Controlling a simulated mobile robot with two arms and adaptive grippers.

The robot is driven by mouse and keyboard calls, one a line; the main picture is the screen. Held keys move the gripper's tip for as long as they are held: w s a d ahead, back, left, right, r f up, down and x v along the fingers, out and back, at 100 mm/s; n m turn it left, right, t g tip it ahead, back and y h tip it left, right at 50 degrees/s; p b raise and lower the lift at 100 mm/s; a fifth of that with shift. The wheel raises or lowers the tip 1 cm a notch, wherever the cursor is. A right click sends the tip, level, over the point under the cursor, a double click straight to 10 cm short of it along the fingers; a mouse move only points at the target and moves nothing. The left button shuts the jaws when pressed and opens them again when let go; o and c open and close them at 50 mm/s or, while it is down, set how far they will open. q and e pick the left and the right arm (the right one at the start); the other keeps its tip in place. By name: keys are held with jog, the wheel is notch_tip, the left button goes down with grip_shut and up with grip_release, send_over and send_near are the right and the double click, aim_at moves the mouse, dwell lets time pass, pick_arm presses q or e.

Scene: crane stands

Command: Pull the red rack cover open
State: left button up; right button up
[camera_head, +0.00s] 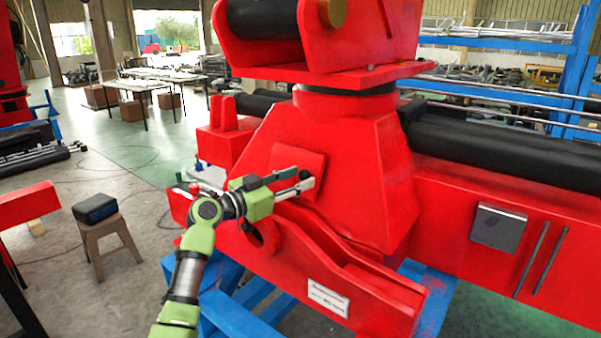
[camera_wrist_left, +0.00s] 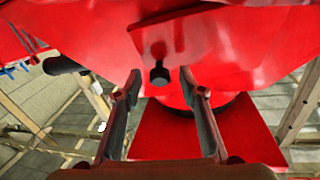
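The red rack cover (camera_head: 300,158) appears to be the small raised square plate on the sloping side of the large red crane stand (camera_head: 350,165). It looks closed against the stand. In the left wrist view the red cover (camera_wrist_left: 160,42) carries a short black knob (camera_wrist_left: 159,75). My left gripper (camera_head: 304,179) is in front of the cover's lower part, partly hiding it. In the left wrist view my left gripper (camera_wrist_left: 159,88) is open, with one finger on each side of the knob and gaps between. The right gripper is not in view.
The stand rests on a blue frame (camera_head: 225,312). A red bracket with a white label (camera_head: 328,298) lies just below my left arm. A brown stool (camera_head: 105,235) with a black box (camera_head: 95,208) stands at the left. Floor between stool and stand is mostly clear.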

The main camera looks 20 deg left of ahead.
pick_arm(q)
jog(key=shift+w+d, duration=0.3)
jog(key=shift+w, duration=0.25)
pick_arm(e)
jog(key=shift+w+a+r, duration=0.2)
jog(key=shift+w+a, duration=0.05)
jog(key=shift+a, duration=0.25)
